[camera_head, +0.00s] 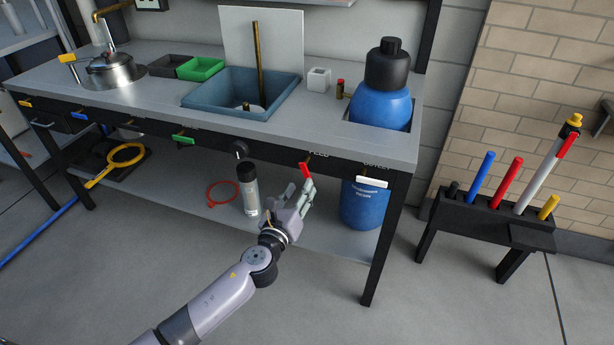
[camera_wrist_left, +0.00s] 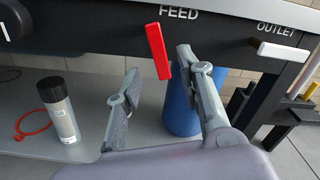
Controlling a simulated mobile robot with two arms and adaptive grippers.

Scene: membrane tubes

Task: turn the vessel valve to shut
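A red lever handle (camera_head: 306,170) hangs from the bench's dark front rail under the label FEED. It also shows in the wrist view (camera_wrist_left: 158,50), pointing down and slightly tilted. A white lever (camera_head: 372,181) lies nearly level under the label OUTLET, right of it (camera_wrist_left: 283,51). No label reading "vessel" is legible. A blue vessel (camera_head: 380,108) with a black cap is set into the bench's right end; its lower body (camera_head: 364,203) shows below. My left gripper (camera_head: 299,187) is open, its fingertips just below and either side of the red lever; contact cannot be told.
A grey bottle with a black cap (camera_head: 249,192) and a red ring (camera_head: 222,194) are on the lower shelf. A bench leg (camera_head: 384,250) stands right of my gripper. A black rack (camera_head: 490,219) holds coloured rods farther right. Floor in front is clear.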

